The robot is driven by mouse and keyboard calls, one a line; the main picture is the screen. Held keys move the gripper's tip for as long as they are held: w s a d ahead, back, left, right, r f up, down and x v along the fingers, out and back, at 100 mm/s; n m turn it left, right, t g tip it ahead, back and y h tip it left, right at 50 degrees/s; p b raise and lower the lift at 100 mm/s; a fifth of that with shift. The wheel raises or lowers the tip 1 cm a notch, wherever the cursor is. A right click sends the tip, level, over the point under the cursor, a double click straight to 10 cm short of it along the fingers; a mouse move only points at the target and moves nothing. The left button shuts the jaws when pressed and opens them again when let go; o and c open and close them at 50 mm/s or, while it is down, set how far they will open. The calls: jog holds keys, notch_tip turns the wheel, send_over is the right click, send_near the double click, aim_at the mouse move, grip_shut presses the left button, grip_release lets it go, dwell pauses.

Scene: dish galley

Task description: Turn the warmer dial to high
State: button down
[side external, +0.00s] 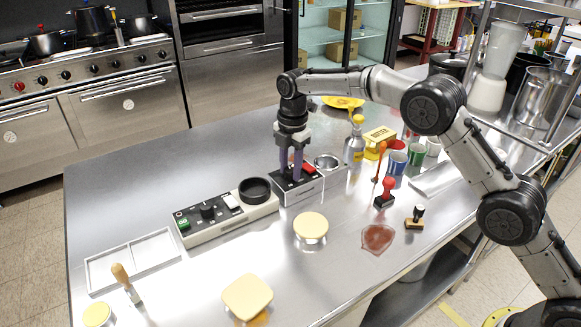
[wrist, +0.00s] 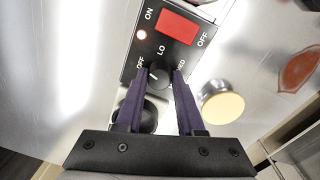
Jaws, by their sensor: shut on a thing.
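The warmer (side external: 299,196) is a low grey unit with a black top panel on the steel table. In the wrist view its black panel (wrist: 133,66) has a red rocker switch (wrist: 179,27) between ON and OFF, and a small glowing light (wrist: 141,34). The dark dial (wrist: 158,73) has a pale mark, with OFF, LO and apparently MED around it. Where the mark points is unclear, and the high label is not visible. My gripper (wrist: 159,72) is shut on the dial, one purple finger at each side. In the side view, my gripper (side external: 293,173) points down and hides the dial.
A second unit (side external: 228,224) with a green button, black knob and round black cup stands left of the warmer. A yellow-lidded jar (side external: 311,227) stands in front. Stamps, cups and a bottle (side external: 355,140) crowd the right.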

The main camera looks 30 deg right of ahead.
jog(key=m, duration=0.4)
jog(key=shift+m, duration=0.4)
jog(key=m, duration=0.5)
jog(key=shift+w+h, duration=0.1)
jog(key=shift+h, duration=0.2)
jog(key=m, duration=0.9)
jog(key=shift+m, duration=0.3)
jog(key=m, duration=0.4)
jog(key=shift+g, duration=0.4)
jog(key=m, duration=0.5)
jog(key=shift+m, duration=0.4)
jog(key=m, duration=0.4)
jog(key=shift+m, duration=0.3)
jog(key=m, duration=0.4)
jog(key=shift+m, duration=0.4)
